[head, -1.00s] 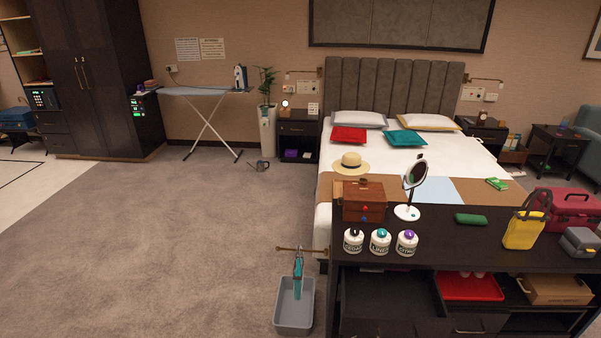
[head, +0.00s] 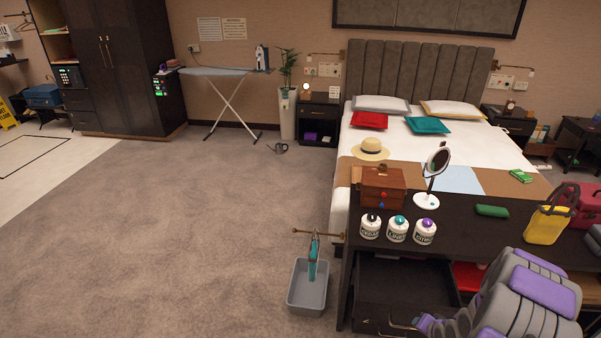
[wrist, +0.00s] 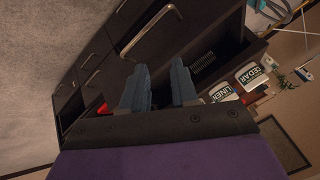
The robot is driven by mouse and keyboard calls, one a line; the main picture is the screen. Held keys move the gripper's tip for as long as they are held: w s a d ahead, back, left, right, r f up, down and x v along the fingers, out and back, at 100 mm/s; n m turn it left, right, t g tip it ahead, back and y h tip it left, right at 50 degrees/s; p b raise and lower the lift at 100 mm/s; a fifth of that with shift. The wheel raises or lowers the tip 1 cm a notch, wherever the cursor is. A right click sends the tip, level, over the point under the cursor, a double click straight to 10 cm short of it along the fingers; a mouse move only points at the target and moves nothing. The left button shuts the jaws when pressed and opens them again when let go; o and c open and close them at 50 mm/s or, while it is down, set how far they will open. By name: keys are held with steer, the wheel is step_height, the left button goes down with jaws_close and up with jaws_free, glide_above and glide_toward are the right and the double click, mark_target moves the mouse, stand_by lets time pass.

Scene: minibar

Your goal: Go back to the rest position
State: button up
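My arm reaches in from the bottom right of the head view, in front of the dark bench (head: 470,225). In the wrist view my gripper (wrist: 161,76) shows two blue-grey fingers set apart, with nothing between them. A dark drawer front with a metal handle (wrist: 152,30) lies beyond the fingers in that view. The jars labelled LINEN (wrist: 228,96) and CEDAR (wrist: 250,76) are to the right of the fingers, apart from them. In the head view the gripper's fingers cannot be made out clearly.
Three white jars (head: 397,230), a wooden box (head: 382,188), a round mirror (head: 436,165) and a yellow bag (head: 545,224) stand on the bench. A grey bin (head: 308,287) stands left of it. Open carpet (head: 180,230) lies to the left.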

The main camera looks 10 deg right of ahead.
steer(key=s+a+r+n+g, duration=0.2)
steer(key=a+r, duration=0.2)
steer(key=r, duration=0.4)
steer(key=s+a+r+n+g+h, duration=0.1)
steer(key=s+a+r, duration=0.1)
steer(key=a+r, duration=0.4)
steer(key=s+a+r+n+g, duration=0.2)
steer(key=a+r, duration=0.1)
steer(key=r, duration=0.6)
steer(key=s+a+r+n+g, duration=0.1)
steer(key=s+a+r, duration=0.3)
steer(key=s, duration=0.3)
steer(key=s+a+r+n+g+y, duration=0.1)
steer(key=s+a+r, duration=0.3)
steer(key=s+a, duration=0.3)
steer(key=s+a+r+n+g, duration=0.2)
steer(key=s+a+r, duration=0.2)
steer(key=s, duration=0.5)
steer(key=shift+a+r+y, duration=0.35)
steer(key=shift+a+y, duration=0.05)
steer(key=shift+a, duration=0.45)
